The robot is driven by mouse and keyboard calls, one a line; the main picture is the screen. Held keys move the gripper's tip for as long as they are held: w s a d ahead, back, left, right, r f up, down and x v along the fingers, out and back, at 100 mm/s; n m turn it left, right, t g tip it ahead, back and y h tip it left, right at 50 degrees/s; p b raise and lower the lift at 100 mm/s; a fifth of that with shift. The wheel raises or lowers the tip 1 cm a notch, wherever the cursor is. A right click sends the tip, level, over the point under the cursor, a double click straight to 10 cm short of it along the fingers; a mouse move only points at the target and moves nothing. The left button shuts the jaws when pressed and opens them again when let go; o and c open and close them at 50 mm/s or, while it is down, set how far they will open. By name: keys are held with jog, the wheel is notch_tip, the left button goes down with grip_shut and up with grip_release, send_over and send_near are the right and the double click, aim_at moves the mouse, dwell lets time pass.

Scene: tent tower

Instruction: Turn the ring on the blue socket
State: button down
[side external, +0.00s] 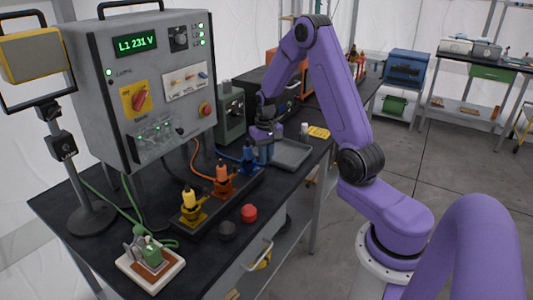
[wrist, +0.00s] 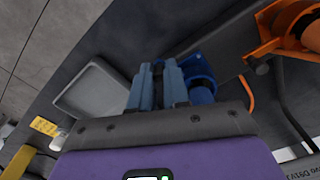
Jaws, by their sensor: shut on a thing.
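The blue socket (side external: 248,160) stands at the far end of a dark strip on the bench, behind an orange socket (side external: 223,178) and a yellow one (side external: 190,207). My gripper (side external: 265,156) is low beside the blue socket, on its right, pointing down. In the wrist view my gripper (wrist: 158,82) has its two fingers close together, just left of the blue socket (wrist: 202,80).
A grey tray (side external: 292,153) lies right of my gripper, with a yellow card (side external: 318,132) behind it. The grey cabinet (side external: 145,85) stands behind the sockets. The orange socket (wrist: 295,30) is close by.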

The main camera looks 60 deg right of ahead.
jog(key=shift+s+a+m, duration=0.1)
jog(key=shift+a+m, duration=0.35)
jog(key=shift+m, duration=0.4)
jog(key=shift+a+m, duration=0.45)
jog(key=shift+m, duration=0.4)
jog(key=c, duration=1.1)
grip_release()
jog(key=shift+r, duration=0.1)
notch_tip(320, 180, up, 17)
jog(key=shift+r, duration=0.15)
jog(key=shift+a, duration=0.1)
